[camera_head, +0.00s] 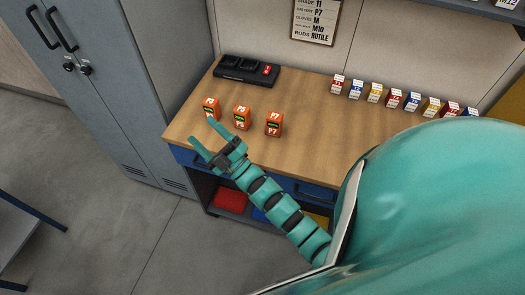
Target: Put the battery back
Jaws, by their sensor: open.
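Three orange batteries stand apart on the wooden bench (330,118). The left battery (210,104) has a label I cannot read surely. The middle battery (242,118) looks marked P5, and the right battery (274,124) is marked P7. A black charger dock (246,72) lies at the back left of the bench, with a small red patch at its right end. My gripper (203,130) is open and empty at the bench's front left edge, with its fingers just in front of the left battery. Whether a finger touches that battery is unclear.
A sign (315,20) on the back wall lists battery P7. A row of several small coloured boxes (375,93) stands at the back right. A grey cabinet (150,80) stands left of the bench. Coloured bins (231,199) sit below. The bench middle is clear.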

